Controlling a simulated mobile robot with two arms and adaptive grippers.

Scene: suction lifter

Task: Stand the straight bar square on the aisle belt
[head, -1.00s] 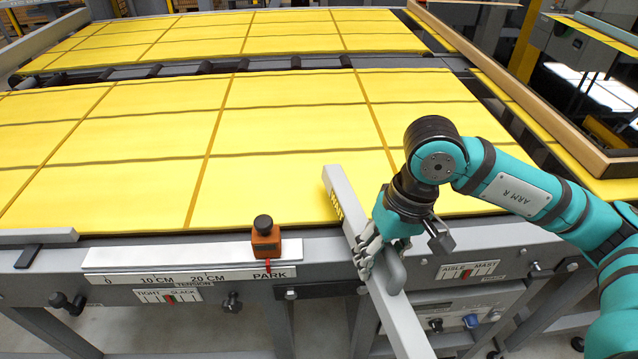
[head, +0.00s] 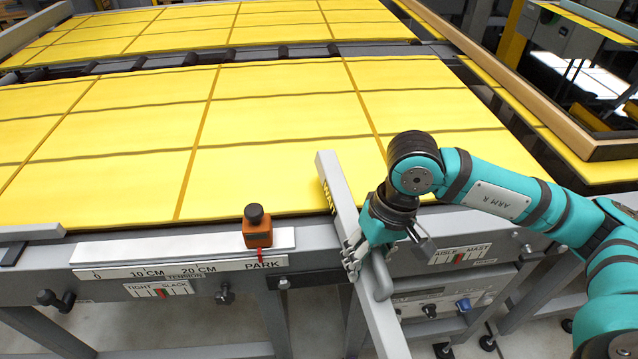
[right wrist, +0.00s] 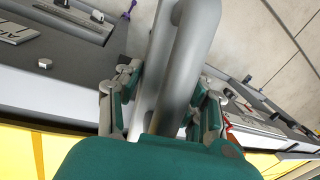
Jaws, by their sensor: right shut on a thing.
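The straight bar (head: 387,328) is a long grey beam with a tubular handle and partly hidden dark lettering on a yellow patch. It slants in the head view, its far end over the front edge of the near yellow belt (head: 270,175), its near end out over the frame's front. I cannot tell whether it touches the belt. My right gripper (head: 364,254) is shut on the bar at its handle. In the right wrist view, the fingers (right wrist: 163,104) sit either side of the bar's handle (right wrist: 190,55). My left gripper is out of view.
An orange stop block (head: 257,232) stands on the white scale by PARK. An AISLE/MAST gauge (head: 461,256) and a TIGHT/SLACK gauge (head: 160,289) are on the frame. A second yellow belt (head: 240,28) lies beyond a roller gap. A wooden-edged rail (head: 510,85) is at right.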

